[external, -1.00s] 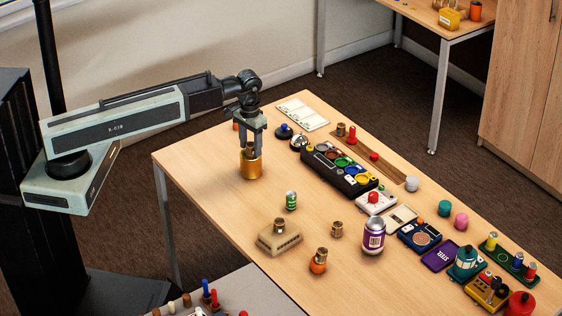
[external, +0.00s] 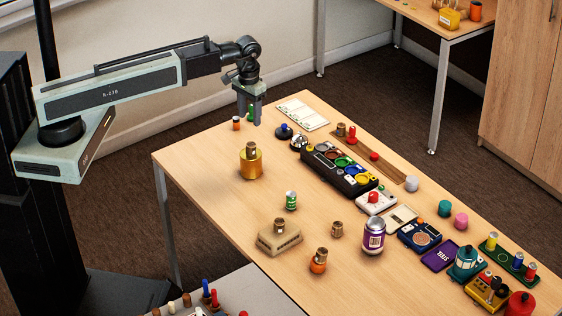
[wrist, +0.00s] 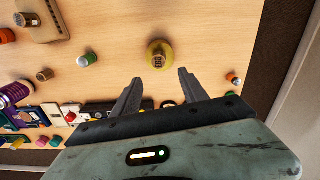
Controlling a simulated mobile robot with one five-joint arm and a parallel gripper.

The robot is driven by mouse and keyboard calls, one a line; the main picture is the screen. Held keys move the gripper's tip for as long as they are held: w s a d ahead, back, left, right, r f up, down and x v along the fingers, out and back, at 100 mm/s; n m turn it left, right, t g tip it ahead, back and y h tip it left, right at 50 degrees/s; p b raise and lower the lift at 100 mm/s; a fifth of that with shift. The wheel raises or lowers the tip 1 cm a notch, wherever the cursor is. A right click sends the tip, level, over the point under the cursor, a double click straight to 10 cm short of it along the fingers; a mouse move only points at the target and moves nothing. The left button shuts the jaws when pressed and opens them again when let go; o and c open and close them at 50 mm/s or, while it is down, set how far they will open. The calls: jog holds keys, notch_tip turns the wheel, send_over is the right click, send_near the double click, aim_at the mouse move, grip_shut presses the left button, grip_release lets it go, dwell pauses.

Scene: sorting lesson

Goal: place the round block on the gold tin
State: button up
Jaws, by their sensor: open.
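The gold tin (external: 251,168) stands upright near the far left part of the table. A round brown block (external: 251,149) sits upright on its top. In the wrist view the block (wrist: 157,61) lies within the outline of the gold tin (wrist: 166,46). My gripper (external: 249,120) is open and empty above the tin, with a clear gap between its fingertips and the block. Its two fingers (wrist: 159,78) are spread apart in the wrist view, holding nothing.
Similar brown blocks sit on a tan box (external: 287,241), on an orange piece (external: 318,266) and on the table (external: 337,229). A dark tray (external: 340,175) and other items line the far right side. Table around the tin is clear.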

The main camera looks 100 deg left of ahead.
jog(key=w+d+m, duration=0.2)
jog(key=d+m, duration=0.8)
jog(key=d, duration=2.4)
jog(key=shift+d+m, duration=0.2)
jog(key=shift+m, duration=0.2)
